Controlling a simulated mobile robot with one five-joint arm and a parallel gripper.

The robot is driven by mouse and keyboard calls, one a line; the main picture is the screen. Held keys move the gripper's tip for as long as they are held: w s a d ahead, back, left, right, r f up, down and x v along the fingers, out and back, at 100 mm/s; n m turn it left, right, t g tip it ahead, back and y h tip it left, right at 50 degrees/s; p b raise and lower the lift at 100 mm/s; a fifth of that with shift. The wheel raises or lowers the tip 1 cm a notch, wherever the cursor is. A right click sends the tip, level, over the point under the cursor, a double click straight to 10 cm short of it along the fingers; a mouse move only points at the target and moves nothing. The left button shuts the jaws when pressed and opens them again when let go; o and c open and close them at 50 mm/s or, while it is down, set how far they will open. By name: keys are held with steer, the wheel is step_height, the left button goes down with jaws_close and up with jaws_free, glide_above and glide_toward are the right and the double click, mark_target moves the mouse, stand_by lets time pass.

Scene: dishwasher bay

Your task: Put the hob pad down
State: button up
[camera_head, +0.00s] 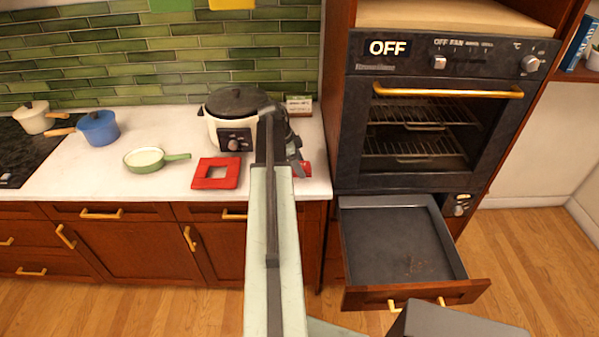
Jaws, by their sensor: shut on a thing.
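My pale green arm reaches up the middle of the view, and my dark gripper (292,152) is at its far end over the counter, in front of the white cooker. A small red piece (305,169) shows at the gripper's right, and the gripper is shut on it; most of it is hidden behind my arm. I cannot tell which of these red things is the hob pad.
A green pan (145,160), a blue pot (98,128) and a white cooker with dark lid (232,132) stand on the white counter (80,178). A black hob is far left. A drawer (400,245) is open below the oven (420,125).

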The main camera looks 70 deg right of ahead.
steer(key=shift+w+d, duration=0.15)
steer(key=shift+d, duration=0.25)
step_height(320, 180, down, 4)
steer(key=b, duration=0.4)
steer(key=shift+r, duration=0.2)
steer(key=shift+f, duration=0.2)
steer(key=o, duration=1.2)
steer(key=shift+r, duration=0.1)
